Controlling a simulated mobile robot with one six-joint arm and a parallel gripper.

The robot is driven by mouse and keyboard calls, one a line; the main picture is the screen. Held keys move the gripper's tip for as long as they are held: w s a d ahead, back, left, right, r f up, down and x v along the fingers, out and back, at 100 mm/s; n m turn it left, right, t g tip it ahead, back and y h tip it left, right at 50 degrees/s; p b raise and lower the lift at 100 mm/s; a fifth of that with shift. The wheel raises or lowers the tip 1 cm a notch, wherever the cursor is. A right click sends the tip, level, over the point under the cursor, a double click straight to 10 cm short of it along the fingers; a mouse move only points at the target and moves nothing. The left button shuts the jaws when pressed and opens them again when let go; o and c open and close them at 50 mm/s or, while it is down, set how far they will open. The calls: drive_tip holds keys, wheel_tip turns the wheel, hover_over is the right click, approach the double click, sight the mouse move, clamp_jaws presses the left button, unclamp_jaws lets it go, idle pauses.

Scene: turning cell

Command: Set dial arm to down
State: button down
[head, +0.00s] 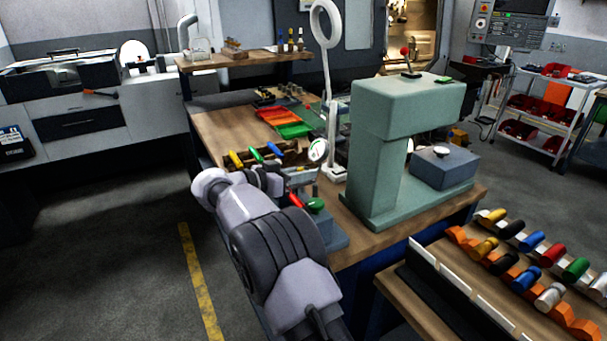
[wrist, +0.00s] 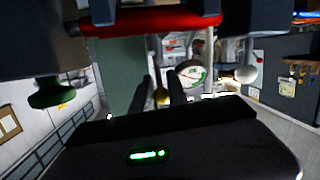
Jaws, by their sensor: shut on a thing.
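The dial gauge, with a round white face (head: 318,150), is on the bench just left of the green press-like machine. Its face also shows in the wrist view (wrist: 190,74), just beyond my fingers. My gripper (wrist: 162,90) has its two dark fingers close together around a small yellow-brass tip (wrist: 161,98), which looks like part of the dial arm. The rest of the dial arm is hidden, so its angle cannot be told. In the head view my wrist covers most of the grip, left of and below the dial.
The green machine (head: 372,150) stands close on the right. A red-ended handle (head: 296,200) and a green knob (head: 315,205) are close to my wrist. Open floor (head: 110,240) is at left.

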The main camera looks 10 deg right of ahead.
drive_tip(key=c, duration=1.3)
unclamp_jaws()
drive_tip(key=shift+d+f, duration=0.1)
drive_tip(key=shift+d, duration=0.05)
drive_tip(key=p+v, duration=0.5)
drive_tip(key=v, duration=1.2)
drive_tip(key=shift+s+a, duration=0.1)
drive_tip(key=shift+a, duration=0.2)
